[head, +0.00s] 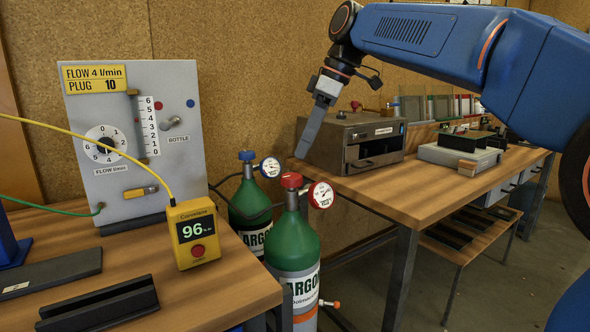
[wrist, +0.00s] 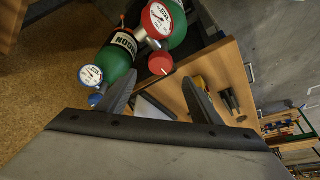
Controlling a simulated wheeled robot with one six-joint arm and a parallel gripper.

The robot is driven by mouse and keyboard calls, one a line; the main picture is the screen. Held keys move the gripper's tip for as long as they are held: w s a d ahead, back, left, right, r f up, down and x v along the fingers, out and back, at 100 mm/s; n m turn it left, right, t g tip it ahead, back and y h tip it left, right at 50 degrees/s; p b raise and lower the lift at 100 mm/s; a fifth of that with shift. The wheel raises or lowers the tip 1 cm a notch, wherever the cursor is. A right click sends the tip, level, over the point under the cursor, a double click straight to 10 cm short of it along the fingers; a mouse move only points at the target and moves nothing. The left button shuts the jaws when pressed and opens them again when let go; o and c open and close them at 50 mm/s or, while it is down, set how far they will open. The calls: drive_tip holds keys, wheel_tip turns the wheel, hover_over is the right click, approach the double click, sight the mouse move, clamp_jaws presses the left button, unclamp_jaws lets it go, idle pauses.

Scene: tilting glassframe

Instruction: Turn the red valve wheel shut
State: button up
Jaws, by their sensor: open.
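The red valve wheel (head: 291,180) sits on top of the nearer green argon cylinder (head: 298,252), beside a red-rimmed gauge (head: 320,195). In the wrist view the red wheel (wrist: 161,62) shows just beyond the gap between the fingertips, with the red gauge (wrist: 157,20) beside it. My gripper (head: 304,152) points down, above and slightly right of the wheel in the head view, and apart from it. In the wrist view both dark fingers of my gripper (wrist: 160,79) are spread with nothing between them.
A second green cylinder (head: 250,207) with a blue wheel (head: 246,155) and gauge stands behind left. The left bench holds a flow panel (head: 182,90) and a yellow meter (head: 192,233) reading 96. The right bench (head: 385,185) carries a grey metal box (head: 345,148).

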sight(292, 175)
drive_tip(key=x, duration=0.7)
drive_tip(key=shift+a+f, duration=0.15)
drive_tip(key=shift+f, duration=0.2)
drive_tip(key=shift+c, duration=0.7)
drive_tip(key=c, duration=0.9)
